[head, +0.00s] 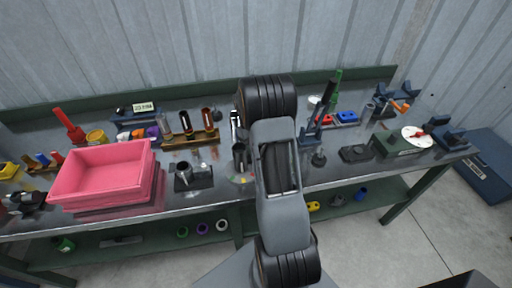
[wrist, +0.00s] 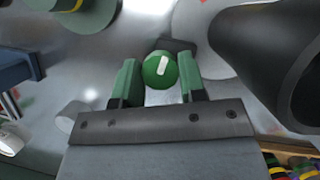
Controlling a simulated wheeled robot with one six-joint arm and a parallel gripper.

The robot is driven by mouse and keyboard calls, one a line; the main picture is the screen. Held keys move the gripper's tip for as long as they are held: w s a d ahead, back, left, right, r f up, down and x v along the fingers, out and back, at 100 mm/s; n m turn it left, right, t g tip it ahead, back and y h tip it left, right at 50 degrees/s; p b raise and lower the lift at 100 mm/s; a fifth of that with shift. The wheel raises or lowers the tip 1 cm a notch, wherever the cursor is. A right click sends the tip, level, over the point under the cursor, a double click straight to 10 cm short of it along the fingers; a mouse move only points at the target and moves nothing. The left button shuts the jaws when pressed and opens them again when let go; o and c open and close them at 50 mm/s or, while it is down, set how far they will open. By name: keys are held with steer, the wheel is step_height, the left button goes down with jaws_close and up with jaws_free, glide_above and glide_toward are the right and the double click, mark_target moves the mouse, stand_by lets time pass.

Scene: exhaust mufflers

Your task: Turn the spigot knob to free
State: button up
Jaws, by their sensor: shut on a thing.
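A round green knob (wrist: 157,76) with a short white mark shows in the wrist view, between my fingertips. The white mark runs nearly up and down in that view, tilted a little to the right. My gripper (wrist: 160,80) is shut on the knob, with a green-padded finger on each side. A dark part shows just behind the knob; most of the spigot body is hidden. In the head view my arm covers the knob and the fingers. I cannot read any label for free.
In the wrist view a large dark cylinder (wrist: 262,48) stands close on the right, and green round parts (wrist: 85,12) lie at upper left. In the head view the bench holds a pink crate (head: 105,172), a tube rack (head: 190,138) and a white dial (head: 417,137).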

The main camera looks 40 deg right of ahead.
steer(key=shift+n, duration=0.6)
steer(key=shift+h, duration=0.3)
steer(key=o, duration=0.9)
steer(key=v, duration=1.3)
steer(key=shift+r+b, duration=0.35)
steer(key=shift+r, duration=0.05)
